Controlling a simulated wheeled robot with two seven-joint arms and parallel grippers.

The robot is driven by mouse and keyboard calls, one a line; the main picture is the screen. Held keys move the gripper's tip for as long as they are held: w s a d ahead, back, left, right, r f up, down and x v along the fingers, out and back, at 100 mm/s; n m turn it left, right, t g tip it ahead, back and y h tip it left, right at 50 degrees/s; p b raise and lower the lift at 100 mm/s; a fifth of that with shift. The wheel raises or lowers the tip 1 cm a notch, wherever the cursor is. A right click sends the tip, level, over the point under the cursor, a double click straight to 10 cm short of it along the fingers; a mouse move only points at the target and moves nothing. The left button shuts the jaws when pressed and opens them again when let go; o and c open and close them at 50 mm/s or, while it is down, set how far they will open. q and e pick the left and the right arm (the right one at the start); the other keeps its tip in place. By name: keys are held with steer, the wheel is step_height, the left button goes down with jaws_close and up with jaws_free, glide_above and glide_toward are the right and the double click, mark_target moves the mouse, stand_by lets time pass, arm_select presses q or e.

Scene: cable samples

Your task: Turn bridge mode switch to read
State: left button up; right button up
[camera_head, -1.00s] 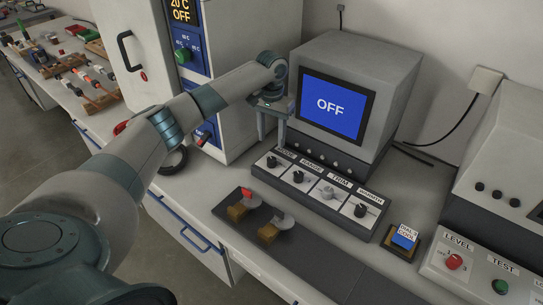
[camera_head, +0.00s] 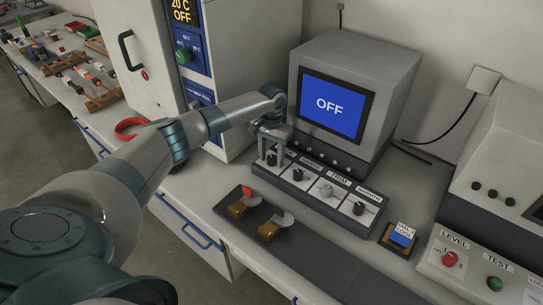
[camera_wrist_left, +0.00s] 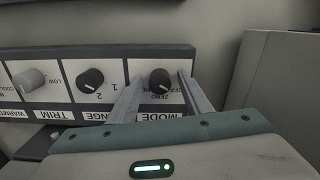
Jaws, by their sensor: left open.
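The bridge is a grey box (camera_head: 395,70) whose blue screen (camera_head: 331,104) reads OFF. On its front panel the black MODE knob (camera_wrist_left: 160,78) is the end one, with small print beside it, including ZERO. It also shows in the head view (camera_head: 271,159), partly covered by my gripper. My left gripper (camera_wrist_left: 161,92) is open, with one finger on each side of the MODE knob. I cannot tell whether the fingers touch it. In the head view the gripper (camera_head: 272,154) points down at the panel's left end. My right gripper is not in view.
The RANGE knob (camera_wrist_left: 90,80) sits close beside one finger. The TRIM knob (camera_head: 326,189) and another black knob (camera_head: 360,208) follow along the panel. A dark mat (camera_head: 250,228) with two small samples lies in front. A white cabinet (camera_head: 240,60) stands left of the bridge.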

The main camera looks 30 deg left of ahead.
arm_select(q)
steer(key=c, duration=1.1)
steer(key=shift+o, duration=0.2)
